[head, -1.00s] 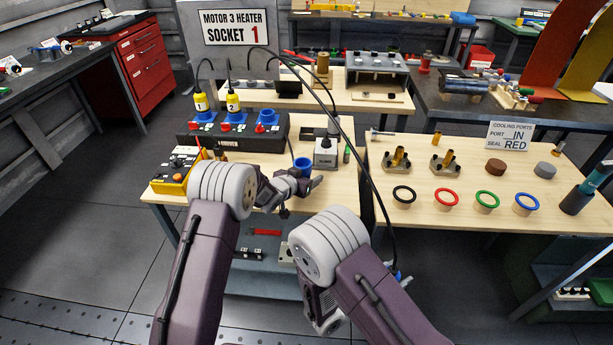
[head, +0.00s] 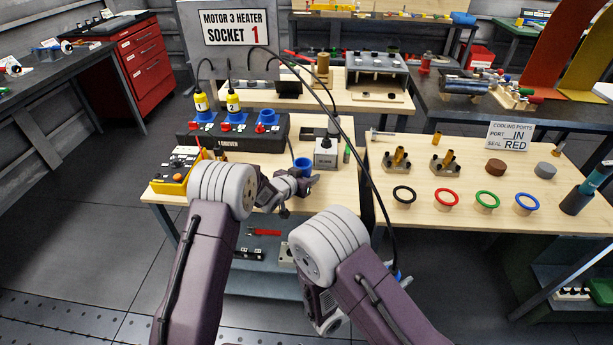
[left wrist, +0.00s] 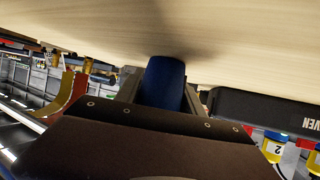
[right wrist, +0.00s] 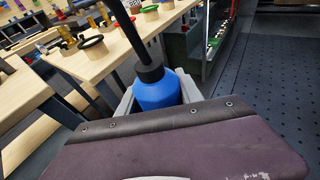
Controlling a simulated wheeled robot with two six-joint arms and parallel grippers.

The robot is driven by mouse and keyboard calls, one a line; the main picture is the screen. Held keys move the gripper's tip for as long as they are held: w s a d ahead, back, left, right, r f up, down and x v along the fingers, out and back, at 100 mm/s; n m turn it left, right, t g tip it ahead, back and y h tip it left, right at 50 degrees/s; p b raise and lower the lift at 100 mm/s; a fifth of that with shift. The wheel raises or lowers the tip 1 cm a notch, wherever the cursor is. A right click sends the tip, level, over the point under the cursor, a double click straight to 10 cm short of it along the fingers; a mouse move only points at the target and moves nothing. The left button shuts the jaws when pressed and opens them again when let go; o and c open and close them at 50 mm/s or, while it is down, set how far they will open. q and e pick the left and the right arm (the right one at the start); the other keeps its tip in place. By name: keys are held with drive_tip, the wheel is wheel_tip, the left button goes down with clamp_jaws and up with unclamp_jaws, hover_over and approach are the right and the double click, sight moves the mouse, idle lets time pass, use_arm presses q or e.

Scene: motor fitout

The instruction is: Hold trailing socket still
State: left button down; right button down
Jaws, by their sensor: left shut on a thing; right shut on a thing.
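A blue cup-shaped socket (head: 303,167) is at the front right of the near left bench. My left gripper (head: 300,182) is shut on it; the left wrist view shows the blue body (left wrist: 164,82) between the fingers, close to the pale bench top. My right gripper (right wrist: 158,92) is shut on a blue connector (right wrist: 156,90) with a black collar and a black cable (right wrist: 138,35). In the head view only a bit of this connector (head: 399,276) shows beside my right arm, off the bench's front; the right fingers are hidden.
The black cable (head: 366,165) arcs from the sign box across the gap between benches. Behind the left gripper are a black socket block (head: 262,143) with yellow plugs and a grey block (head: 326,155). The right bench holds coloured rings (head: 446,197) and brass fittings.

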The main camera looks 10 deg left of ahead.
idle(0.4)
drive_tip(key=w+a+r+n+t, duration=0.1)
drive_tip(key=w+r, duration=0.2)
drive_tip(key=w, duration=0.3)
drive_tip(key=w+a+r+y, duration=0.1)
drive_tip(key=w+r, duration=0.2)
drive_tip(key=w, duration=0.4)
drive_tip(key=w+a+r+n+t, duration=0.1)
drive_tip(key=w+a+r, duration=0.15)
drive_tip(key=w, duration=0.35)
drive_tip(key=w+a+r+n+t+y, duration=0.3)
drive_tip(key=w+a+r+n+y, duration=0.3)
drive_tip(key=w+a, duration=0.45)
drive_tip(key=a+r+n+y, duration=0.5)
drive_tip(key=a+r+y, duration=0.3)
drive_tip(key=a+r, duration=0.3)
drive_tip(key=shift+w+a+r, duration=0.15)
drive_tip(key=shift+a+r, duration=0.05)
drive_tip(key=shift+a, duration=0.85)
drive_tip(key=shift+f, duration=2.85)
